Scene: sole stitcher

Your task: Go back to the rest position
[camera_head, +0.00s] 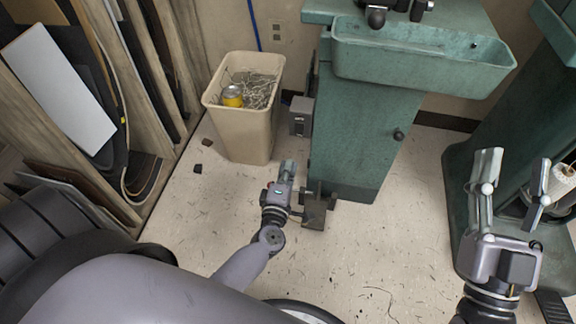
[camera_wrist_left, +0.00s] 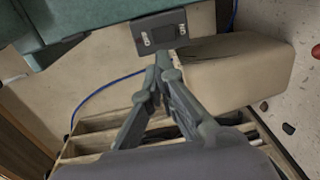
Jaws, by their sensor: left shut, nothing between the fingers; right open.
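My left gripper (camera_head: 288,168) is shut and empty in the head view, low over the floor between the beige waste bin and the green machine. In the left wrist view its fingertips (camera_wrist_left: 163,62) meet, just below a grey switch box (camera_wrist_left: 160,32) on the machine's side. My right gripper (camera_head: 512,172) is open and empty at the right, in front of a second green machine. Its fingers stand apart and point up.
The green stitcher (camera_head: 355,130) stands at the centre, with a foot pedal (camera_head: 316,212) at its base. The beige bin (camera_head: 245,130) holds scraps and a yellow can (camera_head: 232,96). Boards (camera_head: 60,85) lean in a wooden rack at left. The floor (camera_head: 400,235) between the machines is clear.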

